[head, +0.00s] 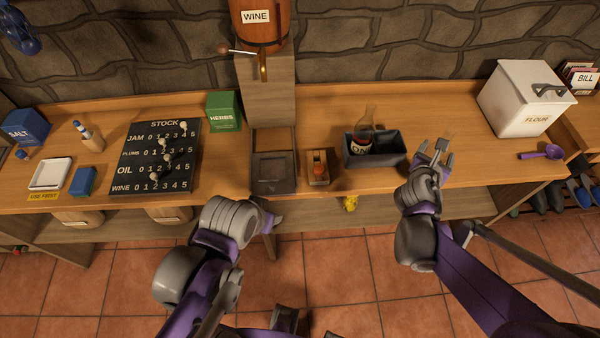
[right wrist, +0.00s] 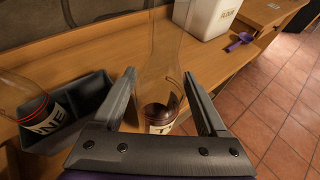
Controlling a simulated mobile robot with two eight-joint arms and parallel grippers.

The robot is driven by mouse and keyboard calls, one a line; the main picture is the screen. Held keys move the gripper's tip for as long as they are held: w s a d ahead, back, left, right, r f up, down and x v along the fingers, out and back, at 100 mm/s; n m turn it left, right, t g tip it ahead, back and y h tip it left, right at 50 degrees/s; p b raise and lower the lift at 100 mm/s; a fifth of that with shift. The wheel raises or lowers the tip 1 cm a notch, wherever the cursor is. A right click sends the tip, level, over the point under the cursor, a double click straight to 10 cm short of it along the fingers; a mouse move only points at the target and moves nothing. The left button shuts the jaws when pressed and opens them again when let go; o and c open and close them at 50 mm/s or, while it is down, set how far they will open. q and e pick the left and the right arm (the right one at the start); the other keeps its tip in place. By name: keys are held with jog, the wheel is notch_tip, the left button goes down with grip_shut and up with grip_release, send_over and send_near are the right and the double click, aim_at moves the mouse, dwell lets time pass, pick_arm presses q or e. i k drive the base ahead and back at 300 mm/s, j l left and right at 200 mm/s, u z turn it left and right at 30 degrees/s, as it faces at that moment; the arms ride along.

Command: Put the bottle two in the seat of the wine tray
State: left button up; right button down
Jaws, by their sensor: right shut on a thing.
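The wine tray (head: 388,157) is a dark grey box at the table's front edge; it also shows in the right wrist view (right wrist: 92,92). One clear wine bottle (head: 364,128) stands in its left part; its right part looks empty. My right gripper (head: 437,155) is just right of the tray. In the right wrist view it is shut on a second clear bottle (right wrist: 160,85), with dark wine low inside and a white label. The held bottle is hardly visible in the head view. My left gripper (head: 270,217) is in front of the table, its fingers mostly hidden.
A wooden block with a red-brown knob (head: 318,168) and a grey square plate (head: 273,172) lie left of the tray. A white flour bin (head: 522,98) and purple scoop (head: 541,152) are at the right. The table behind the tray is fairly clear.

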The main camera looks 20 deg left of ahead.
aim_at(272, 168)
jog(key=k, duration=0.8)
jog(key=k+u, duration=0.2)
jog(key=u, duration=0.25)
jog(key=k+j+u, duration=0.1)
jog(key=u, duration=0.4)
jog(key=k+u, duration=0.1)
jog(key=u, duration=1.35)
jog(key=l+u, duration=0.3)
jog(key=k+l+u, duration=0.15)
jog(key=l+u, duration=0.15)
jog(key=k+l, duration=0.15)
jog(key=l, duration=0.2)
jog(key=k+l, duration=0.15)
jog(key=l, duration=0.2)
jog(key=k+l, duration=0.15)
jog(key=l, duration=0.25)
jog(key=k+l, duration=0.15)
jog(key=l, duration=0.2)
jog(key=k+l, duration=0.1)
jog(key=l, duration=0.25)
